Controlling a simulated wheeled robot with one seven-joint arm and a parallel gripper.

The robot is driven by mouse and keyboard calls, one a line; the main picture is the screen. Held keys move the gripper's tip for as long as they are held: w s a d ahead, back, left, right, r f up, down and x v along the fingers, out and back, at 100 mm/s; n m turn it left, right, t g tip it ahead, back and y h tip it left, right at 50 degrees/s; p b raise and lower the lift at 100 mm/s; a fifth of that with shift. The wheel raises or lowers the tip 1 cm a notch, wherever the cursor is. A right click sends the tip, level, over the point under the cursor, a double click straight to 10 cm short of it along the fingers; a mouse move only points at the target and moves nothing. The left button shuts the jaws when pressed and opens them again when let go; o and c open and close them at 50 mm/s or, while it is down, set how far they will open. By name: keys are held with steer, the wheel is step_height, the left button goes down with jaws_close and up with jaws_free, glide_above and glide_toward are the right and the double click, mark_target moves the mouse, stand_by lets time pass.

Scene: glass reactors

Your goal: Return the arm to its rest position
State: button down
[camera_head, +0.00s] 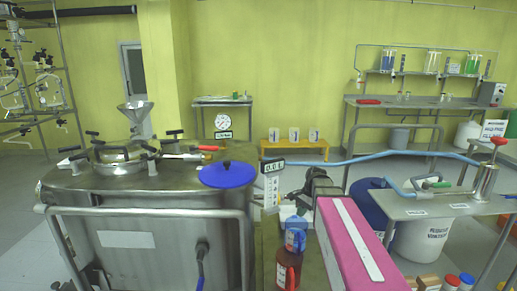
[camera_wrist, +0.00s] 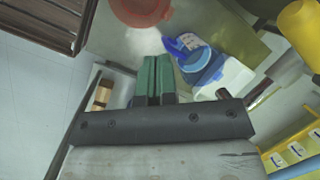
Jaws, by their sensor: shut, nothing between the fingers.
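My gripper (camera_wrist: 158,65) shows in the wrist view with its two green fingers together and nothing between them. The fingers point toward the top of the picture. A blue and white bottle (camera_wrist: 197,62) appears just right of the fingertips, and a red round object (camera_wrist: 140,8) lies beyond them; the gaps in depth cannot be told. I cannot make out the gripper in the head view.
In the head view, a steel reactor vessel (camera_head: 150,220) with a blue lid (camera_head: 228,175) stands at left. A blue-capped bottle (camera_head: 296,236) and a red bottle (camera_head: 288,270) stand low in the middle. A steel table (camera_head: 425,208) is at right. A yellow bench (camera_head: 294,147) stands behind.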

steer(key=s+f+n+h, duration=0.3)
steer(key=s+f+n, duration=0.6)
steer(key=s, duration=0.3)
steer(key=shift+s+f+n, duration=0.3)
steer(key=shift+s+f, duration=0.05)
steer(key=shift+f, duration=0.45)
steer(key=shift+a, duration=0.1)
